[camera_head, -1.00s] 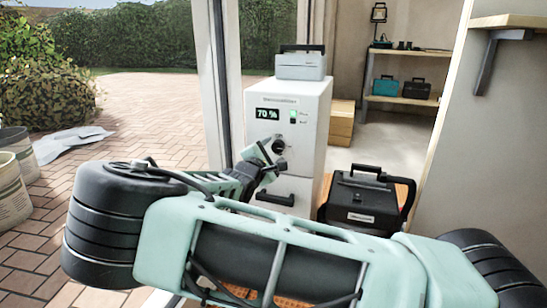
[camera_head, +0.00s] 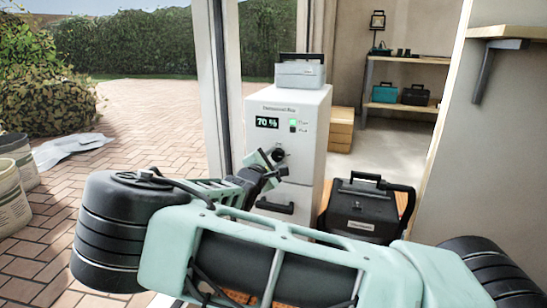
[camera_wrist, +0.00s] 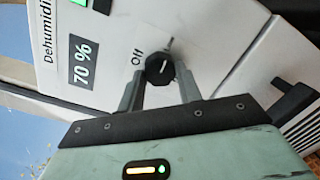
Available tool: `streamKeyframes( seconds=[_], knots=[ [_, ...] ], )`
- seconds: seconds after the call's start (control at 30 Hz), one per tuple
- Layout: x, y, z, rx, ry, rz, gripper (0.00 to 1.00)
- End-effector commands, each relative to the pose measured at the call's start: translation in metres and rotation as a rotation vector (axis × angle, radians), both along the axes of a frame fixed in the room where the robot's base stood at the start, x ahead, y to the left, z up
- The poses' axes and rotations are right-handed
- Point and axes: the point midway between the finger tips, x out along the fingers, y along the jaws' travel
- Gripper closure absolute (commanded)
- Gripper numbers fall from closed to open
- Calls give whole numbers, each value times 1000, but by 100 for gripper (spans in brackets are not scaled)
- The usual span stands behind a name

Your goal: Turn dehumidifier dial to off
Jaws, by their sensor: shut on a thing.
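The white dehumidifier (camera_head: 309,150) stands upright, with a display (camera_head: 267,123) reading 70 % and a green light (camera_head: 292,123) lit. Its black dial (camera_head: 278,155) sits below the display and also shows in the wrist view (camera_wrist: 160,68). There, an "Off" label (camera_wrist: 137,57) is printed beside the dial, and a short white mark shows on the dial face, off the label. My gripper (camera_wrist: 160,82) is shut on the dial, with one finger on each side.
A grey case (camera_head: 300,74) sits on top of the dehumidifier. A black toolbox (camera_head: 366,207) stands to its right. A door frame (camera_head: 218,80) is close on the left. A wall shelf (camera_head: 510,28) juts out at the upper right. Open paving (camera_head: 130,120) lies left.

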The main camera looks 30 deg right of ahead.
Motion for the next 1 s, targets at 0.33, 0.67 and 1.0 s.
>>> streamKeyframes(
  seconds=[0.33,0.67,1.0],
  knots=[
    [-1,0,8,-145,194,0,88],
    [-3,-1,5,-337,442,0,88],
    [-4,-2,1,-534,696,1,88]
  ],
)
